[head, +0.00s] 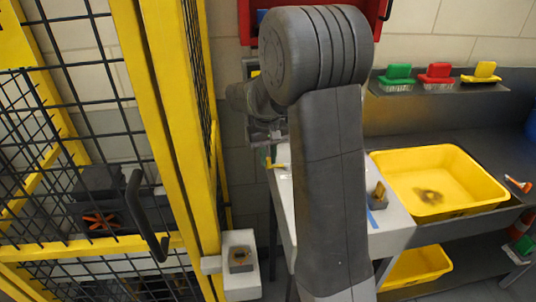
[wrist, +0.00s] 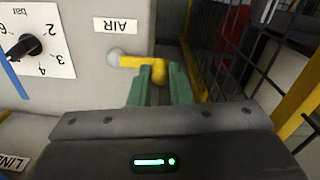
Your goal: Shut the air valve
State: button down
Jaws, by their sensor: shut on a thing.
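The air valve's yellow handle (wrist: 150,64) shows in the wrist view, running sideways from a pale round pivot beside the upside-down AIR label (wrist: 116,26). My gripper (wrist: 158,72) has its green fingers closed on the outer, bent end of this handle. In the head view a small yellow piece of the handle (head: 281,165) shows left of my forearm. My gripper is mostly hidden there behind my arm.
A dial with a black knob (wrist: 24,46) sits on the same pale panel. A yellow-framed black mesh fence (head: 170,120) stands close on the left. A yellow basin (head: 440,180) sits on the grey bench at the right, below a shelf with several coloured brushes (head: 437,74).

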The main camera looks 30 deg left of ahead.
jog(key=c, duration=1.3)
grip_release()
jog(key=shift+c, duration=0.2)
jog(key=shift+r, duration=0.1)
notch_tip(320, 180, up, 14)
jog(key=shift+s, duration=0.15)
jog(key=shift+a+f, duration=0.1)
jog(key=shift+f, duration=0.2)
notch_tip(320, 180, down, 14)
jog(key=shift+r, duration=0.15)
jog(key=shift+w, duration=0.2)
